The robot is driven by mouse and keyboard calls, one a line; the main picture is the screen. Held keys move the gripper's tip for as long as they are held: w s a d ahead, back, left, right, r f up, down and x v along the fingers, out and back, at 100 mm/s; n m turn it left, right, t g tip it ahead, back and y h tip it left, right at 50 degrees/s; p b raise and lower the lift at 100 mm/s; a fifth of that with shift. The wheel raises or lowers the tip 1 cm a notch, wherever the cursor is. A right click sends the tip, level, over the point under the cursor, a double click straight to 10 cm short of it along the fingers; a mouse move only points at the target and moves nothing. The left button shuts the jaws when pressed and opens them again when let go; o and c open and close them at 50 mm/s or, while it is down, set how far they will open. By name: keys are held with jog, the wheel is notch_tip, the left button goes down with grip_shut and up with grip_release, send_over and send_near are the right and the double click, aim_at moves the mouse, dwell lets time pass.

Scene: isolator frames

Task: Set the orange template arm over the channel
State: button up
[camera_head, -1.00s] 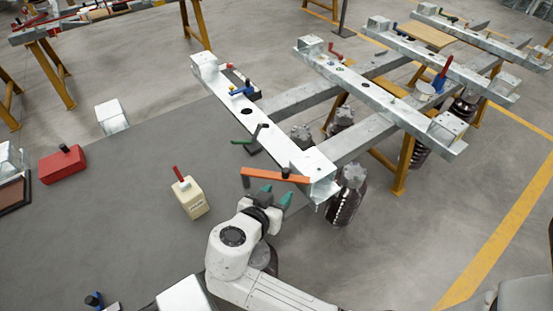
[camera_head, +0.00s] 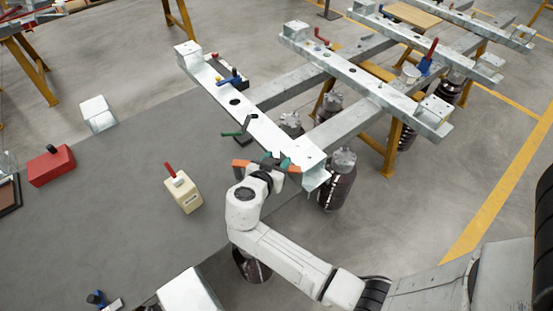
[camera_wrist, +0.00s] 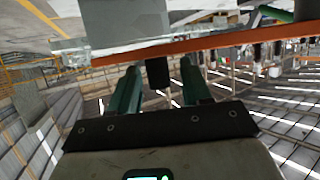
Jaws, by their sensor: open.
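The orange template arm (camera_head: 241,163) lies near the near end of the closest grey metal channel (camera_head: 262,127). Its right end overlaps the channel in the head view and its left end sticks out past the channel's side. My gripper (camera_head: 274,158) covers its middle. In the wrist view the orange bar (camera_wrist: 230,43) runs across the picture, just beyond the fingertips. A black knob (camera_wrist: 157,72) under it sits between the teal fingers of my gripper (camera_wrist: 160,78), which are open with gaps on both sides.
A green-handled clamp (camera_head: 238,131) and a blue clamp (camera_head: 231,77) sit along the channel. A cream block with a red handle (camera_head: 183,191) and a red box (camera_head: 51,166) rest on the grey mat. Dark ribbed cylinders (camera_head: 338,185) stand by the channel's near end.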

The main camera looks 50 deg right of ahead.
grip_shut()
dwell(0.5)
